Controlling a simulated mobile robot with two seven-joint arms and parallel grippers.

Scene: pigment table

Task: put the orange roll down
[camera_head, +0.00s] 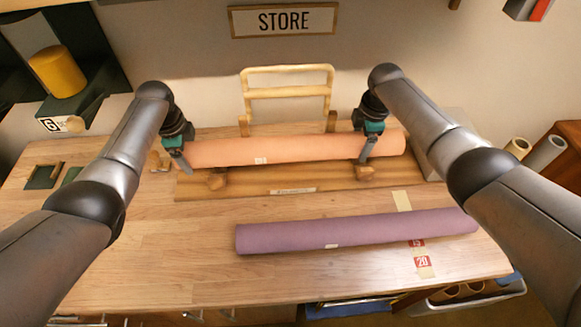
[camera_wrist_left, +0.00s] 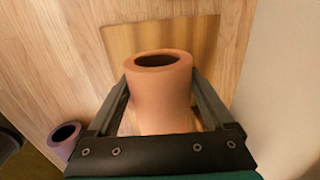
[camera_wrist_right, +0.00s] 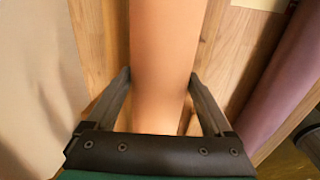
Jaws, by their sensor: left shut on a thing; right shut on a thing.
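The orange roll (camera_head: 290,150) lies level, left to right, over the wooden stand (camera_head: 240,185) at the back of the table. My left gripper (camera_head: 180,160) is shut on it near its left end; the left wrist view shows the roll's open end (camera_wrist_left: 158,62) between the fingers. My right gripper (camera_head: 366,150) is shut on it toward its right end, and the roll (camera_wrist_right: 165,60) also runs between the fingers in the right wrist view. Whether the roll rests on the stand's wooden supports (camera_head: 217,181) or hangs just above them, I cannot tell.
A purple roll (camera_head: 350,232) lies in front on the table (camera_head: 140,235), over a tape strip with red number labels (camera_head: 422,262). A pale wooden frame (camera_head: 288,92) stands behind the orange roll. The table's front left is clear. A yellow cylinder (camera_head: 58,72) sits on a shelf at left.

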